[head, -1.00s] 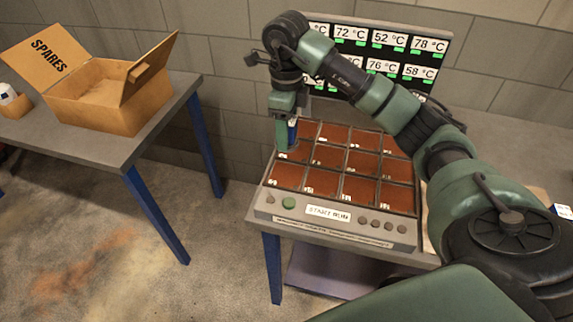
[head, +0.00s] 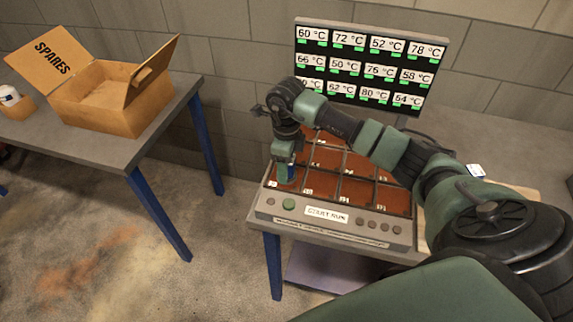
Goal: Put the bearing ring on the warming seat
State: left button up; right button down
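The heated unit (head: 332,231) on the right bench has a grid of reddish-brown square cells, with buttons and a small display along its front. I cannot tell which cell is the warming seat. My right gripper (head: 287,180) points down over the front-left cell (head: 270,184), low and close to its surface. A small blue-and-white thing (head: 292,171) shows at its fingers. I cannot tell whether it is held or what it is. I cannot make out a bearing ring. My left gripper is not in view.
A board (head: 371,69) behind the unit shows temperatures. An open SPARES carton (head: 110,115) and a small brown container (head: 17,107) stand on the left bench. A small white-and-blue box (head: 476,170) lies behind my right arm. A floor gap separates the benches.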

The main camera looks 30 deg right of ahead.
jog(key=shift+f, duration=0.15)
jog(key=c, duration=0.5)
grip_release()
jog(key=shift+r, duration=0.3)
notch_tip(320, 180, up, 11)
jog(key=b, duration=0.4)
jog(key=shift+f, duration=0.2)
jog(key=shift+r, duration=0.65)
